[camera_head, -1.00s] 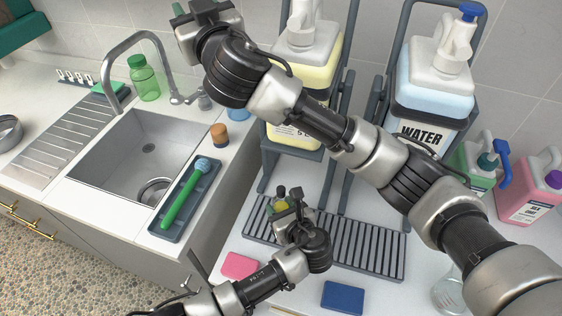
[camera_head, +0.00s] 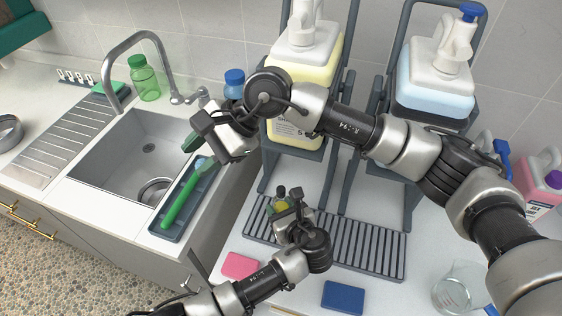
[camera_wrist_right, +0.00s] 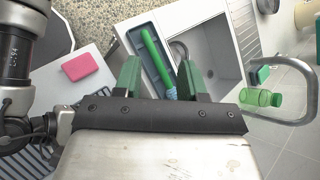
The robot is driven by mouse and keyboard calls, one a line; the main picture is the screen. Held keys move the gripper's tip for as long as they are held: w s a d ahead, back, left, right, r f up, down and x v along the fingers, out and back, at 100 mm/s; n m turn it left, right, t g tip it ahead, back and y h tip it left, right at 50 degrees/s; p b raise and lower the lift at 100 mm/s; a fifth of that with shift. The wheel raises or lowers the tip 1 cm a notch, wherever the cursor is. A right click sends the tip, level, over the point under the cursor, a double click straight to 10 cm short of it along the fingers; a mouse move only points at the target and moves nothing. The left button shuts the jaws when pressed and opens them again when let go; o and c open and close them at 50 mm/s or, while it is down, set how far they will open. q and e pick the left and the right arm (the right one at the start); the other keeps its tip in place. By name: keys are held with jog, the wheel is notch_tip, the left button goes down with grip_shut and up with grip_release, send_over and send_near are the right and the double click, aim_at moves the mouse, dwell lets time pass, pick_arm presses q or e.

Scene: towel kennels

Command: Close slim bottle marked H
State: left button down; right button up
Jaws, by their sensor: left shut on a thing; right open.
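A small yellowish bottle with a dark top (camera_head: 280,206) stands on the ribbed drip rack in the head view. My left gripper (camera_head: 284,212) is shut on it and partly hides it. I cannot read any letter on it. My right gripper (camera_head: 200,154) is open, above the right rim of the sink near the brush tray. In the right wrist view its two green fingers (camera_wrist_right: 158,80) stand apart with nothing gripped between them. The tray and brush show beyond them. No separate cap for the bottle can be made out.
A green brush (camera_head: 178,205) lies in a dark tray (camera_head: 168,232) beside the sink (camera_head: 120,148). Pink (camera_head: 240,265) and blue (camera_head: 343,297) sponges lie before the drip rack (camera_head: 365,250). Large pump jugs in stands are behind it; a glass beaker (camera_head: 452,290) stands right.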

jog(key=w+d+f+n+t+h, duration=0.1)
jog(key=w+d+f+n+h, duration=0.1)
jog(key=d+f+n+h, duration=0.3)
jog(key=n+t+h, duration=0.2)
jog(key=n+h, duration=0.2)
send_over(281, 188)
notch_tip(281, 188, down, 2)
jog(key=shift+f, duration=0.25)
jog(key=shift+s+f, duration=0.1)
jog(key=shift+f, duration=3.9)
grip_shut()
jog(key=shift+o, duration=0.3)
grip_release()
jog(key=shift+r, duration=0.1)
